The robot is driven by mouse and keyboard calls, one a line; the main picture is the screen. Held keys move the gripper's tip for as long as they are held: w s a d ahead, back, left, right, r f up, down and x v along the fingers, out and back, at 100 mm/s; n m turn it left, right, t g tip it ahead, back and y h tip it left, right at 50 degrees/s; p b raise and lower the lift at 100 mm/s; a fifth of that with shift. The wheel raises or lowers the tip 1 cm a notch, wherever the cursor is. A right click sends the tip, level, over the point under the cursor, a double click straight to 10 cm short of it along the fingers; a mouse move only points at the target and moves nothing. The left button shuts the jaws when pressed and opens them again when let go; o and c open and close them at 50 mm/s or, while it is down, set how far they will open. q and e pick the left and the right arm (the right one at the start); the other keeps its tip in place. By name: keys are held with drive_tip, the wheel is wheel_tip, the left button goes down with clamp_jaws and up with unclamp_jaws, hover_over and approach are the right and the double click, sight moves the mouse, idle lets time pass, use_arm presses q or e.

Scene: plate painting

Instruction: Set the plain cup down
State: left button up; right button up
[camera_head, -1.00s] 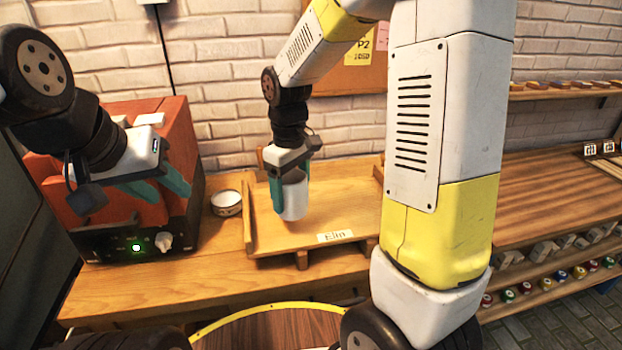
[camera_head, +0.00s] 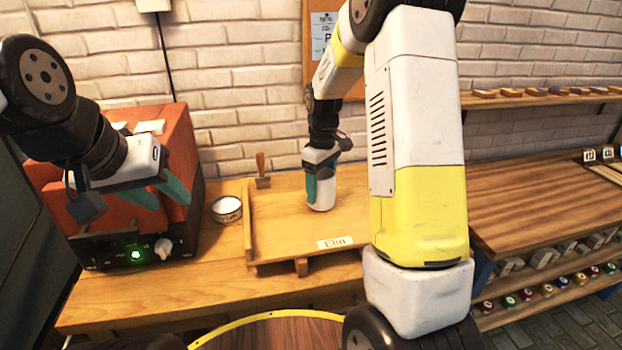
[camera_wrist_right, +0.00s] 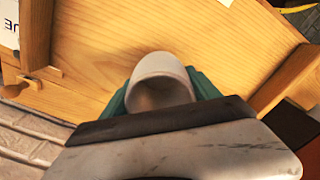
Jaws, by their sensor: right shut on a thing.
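The plain white cup (camera_head: 322,205) is upright in my right gripper (camera_head: 318,185), whose teal fingers are closed around its sides. In the right wrist view the cup (camera_wrist_right: 160,68) sits between the teal fingers (camera_wrist_right: 162,95), and I look down into its open mouth. The cup is over the wooden tray (camera_head: 280,225) labelled "Elin", toward its back. Its base is at or very close to the tray's surface; I cannot tell if they touch. My left gripper (camera_head: 162,192) is open and empty, in front of the red-orange box.
A small white tin (camera_head: 228,209) stands left of the tray. A wooden-handled tool (camera_head: 262,170) is at the tray's back left. The red-orange box (camera_head: 165,140) with a lit control panel stands at the left. The tray's front left is bare; shelves (camera_head: 540,90) are at the right.

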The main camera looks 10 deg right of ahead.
drive_tip(key=shift+f, duration=0.15)
drive_tip(key=o, duration=1.7)
drive_tip(key=shift+c, duration=0.2)
